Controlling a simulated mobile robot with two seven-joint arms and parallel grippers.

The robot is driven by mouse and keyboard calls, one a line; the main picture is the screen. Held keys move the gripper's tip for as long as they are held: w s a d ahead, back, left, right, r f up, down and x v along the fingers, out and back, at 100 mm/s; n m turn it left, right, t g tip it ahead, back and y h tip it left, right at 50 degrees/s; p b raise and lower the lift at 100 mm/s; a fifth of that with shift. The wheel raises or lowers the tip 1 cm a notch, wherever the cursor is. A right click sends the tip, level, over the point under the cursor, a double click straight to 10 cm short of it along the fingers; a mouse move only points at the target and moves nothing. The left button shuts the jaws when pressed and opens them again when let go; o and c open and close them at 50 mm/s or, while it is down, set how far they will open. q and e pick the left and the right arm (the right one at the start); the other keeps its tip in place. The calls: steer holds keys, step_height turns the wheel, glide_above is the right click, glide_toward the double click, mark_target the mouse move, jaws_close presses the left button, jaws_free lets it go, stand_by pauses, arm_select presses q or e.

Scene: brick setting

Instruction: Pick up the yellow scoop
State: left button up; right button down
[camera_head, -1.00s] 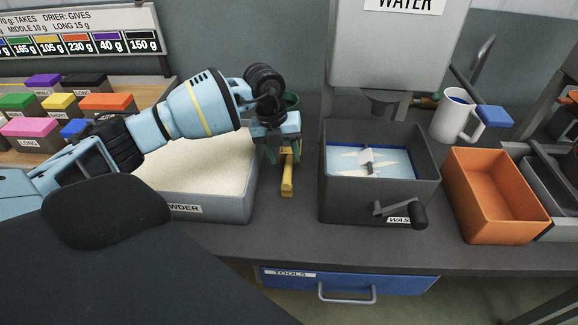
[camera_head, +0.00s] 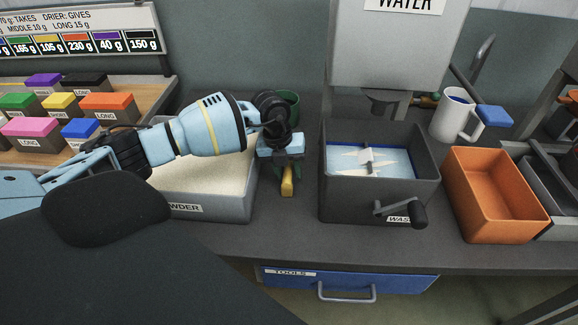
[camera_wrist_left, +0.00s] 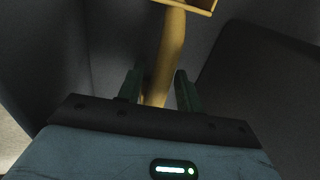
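The yellow scoop (camera_head: 287,186) lies on the dark bench between the powder box and the wash box. Most of it is hidden under my left gripper (camera_head: 281,168) in the head view. In the left wrist view the scoop's handle (camera_wrist_left: 166,55) runs down between the two dark green fingers of my left gripper (camera_wrist_left: 160,88). The fingers stand apart on either side of the handle, with a visible gap on the right side. The scoop's bowl (camera_wrist_left: 196,4) is at the top edge of that view. My right gripper is not in view.
The powder box (camera_head: 232,205) is close on the left and the dark wash box (camera_head: 335,205) with a crank on the right. A green container (camera_head: 291,98) stands behind the gripper. An orange bin (camera_head: 490,195) is farther right.

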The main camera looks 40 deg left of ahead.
arm_select(q)
jaws_close()
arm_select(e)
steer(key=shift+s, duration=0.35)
arm_select(q)
steer(key=shift+r, duration=0.1)
